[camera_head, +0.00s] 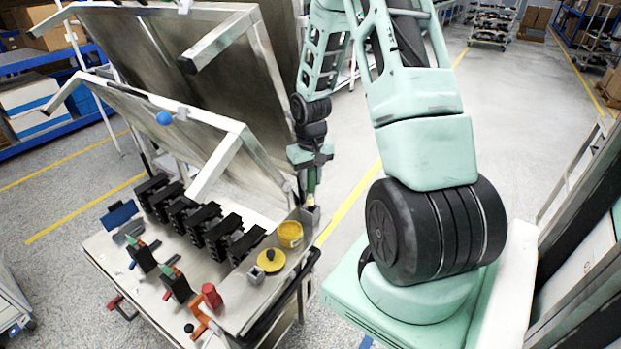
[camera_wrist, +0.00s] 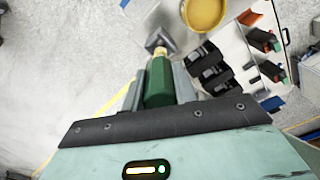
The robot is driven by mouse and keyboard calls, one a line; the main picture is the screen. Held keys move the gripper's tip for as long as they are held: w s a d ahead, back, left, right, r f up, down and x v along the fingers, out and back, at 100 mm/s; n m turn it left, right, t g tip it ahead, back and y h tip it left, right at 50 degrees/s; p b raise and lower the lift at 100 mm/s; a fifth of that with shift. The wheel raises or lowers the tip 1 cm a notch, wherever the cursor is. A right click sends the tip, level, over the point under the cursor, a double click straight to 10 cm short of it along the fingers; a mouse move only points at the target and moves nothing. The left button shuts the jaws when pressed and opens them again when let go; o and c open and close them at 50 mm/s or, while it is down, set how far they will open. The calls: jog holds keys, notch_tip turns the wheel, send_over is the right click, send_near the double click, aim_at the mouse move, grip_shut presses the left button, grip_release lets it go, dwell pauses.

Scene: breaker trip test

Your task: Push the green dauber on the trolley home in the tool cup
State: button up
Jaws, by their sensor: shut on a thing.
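The green dauber (camera_wrist: 159,82) is clamped upright between the fingers of my gripper (camera_wrist: 157,88). Its pale brass-coloured tip points at the small grey tool cup (camera_wrist: 153,42). In the head view my gripper (camera_head: 311,158) is shut on the dauber (camera_head: 312,178) above the trolley's far right corner. The dauber's lower end is at the tool cup (camera_head: 309,208). The tip overlaps the cup's mouth in both views; how deep it sits I cannot tell. The trolley (camera_head: 228,312) stands in front of me.
A yellow tub (camera_head: 290,233) stands close beside the cup. A yellow lid with a black knob (camera_head: 270,261), a red cone-shaped thing (camera_head: 211,296) and several black breakers (camera_head: 203,220) are on the trolley top. Raised metal panels (camera_head: 175,125) rise at its back.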

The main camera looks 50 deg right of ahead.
aim_at(310, 199)
jog(key=shift+f+b, duration=2.2)
jog(key=shift+f, duration=0.9)
jog(key=o, duration=1.1)
jog(key=shift+r, duration=0.1)
jog(key=shift+c, duration=0.2)
notch_tip(310, 199, up, 17)
jog(key=b, duration=0.3)
jog(key=shift+r, duration=0.2)
